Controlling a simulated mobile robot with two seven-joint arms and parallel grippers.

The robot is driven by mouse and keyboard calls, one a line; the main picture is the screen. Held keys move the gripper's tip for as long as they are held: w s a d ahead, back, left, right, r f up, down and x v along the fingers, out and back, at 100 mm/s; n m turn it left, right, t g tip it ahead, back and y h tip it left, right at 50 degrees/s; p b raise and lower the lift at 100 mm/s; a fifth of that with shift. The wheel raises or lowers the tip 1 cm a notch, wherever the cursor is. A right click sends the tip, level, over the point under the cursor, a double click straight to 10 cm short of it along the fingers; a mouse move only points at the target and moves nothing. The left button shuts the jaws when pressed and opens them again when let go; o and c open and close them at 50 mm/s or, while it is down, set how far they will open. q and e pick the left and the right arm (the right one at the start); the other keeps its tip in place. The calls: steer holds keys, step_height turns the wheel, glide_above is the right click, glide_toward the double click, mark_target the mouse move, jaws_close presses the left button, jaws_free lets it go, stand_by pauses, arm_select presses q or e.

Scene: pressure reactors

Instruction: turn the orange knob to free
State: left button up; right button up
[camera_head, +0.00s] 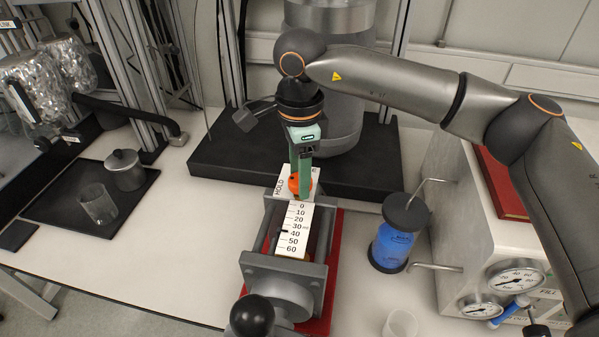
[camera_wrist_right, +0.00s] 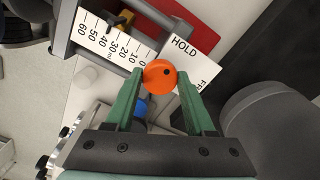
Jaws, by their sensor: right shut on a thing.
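The orange knob (camera_head: 294,186) sits on a white plate (camera_head: 314,180) at the far end of the grey device with the 0-to-60 scale. The right wrist view shows the knob (camera_wrist_right: 159,77) from above, with a black dot on its right side. The plate reads HOLD at its upper part, and a second label starting "FR" is cut short lower right. My right gripper (camera_wrist_right: 158,92) points down with its green fingers on both sides of the knob, shut on it. In the head view the gripper (camera_head: 300,185) partly hides the knob. My left gripper is not in view.
A black ball handle (camera_head: 252,316) stands at the device's near end. A blue-filled bottle (camera_head: 393,240) and a box with gauges (camera_head: 460,240) stand to the right. A large grey vessel (camera_head: 345,110) is behind. The table left of the device is clear up to a black tray (camera_head: 65,205).

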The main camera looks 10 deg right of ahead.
jaws_close()
steer(key=m+b, duration=0.2)
steer(key=m, duration=0.1)
steer(key=shift+f, duration=0.1)
steer(key=m+b, duration=0.2)
steer(key=m, duration=0.2)
steer(key=m+b, duration=0.2)
steer(key=m, duration=0.3)
steer(key=shift+m, duration=0.3)
steer(key=m, duration=0.2)
steer(key=m+b, duration=0.1)
steer(key=m, duration=0.2)
steer(key=shift+w+r, duration=0.1)
steer(key=shift+r, duration=0.1)
steer(key=shift+m, duration=0.3)
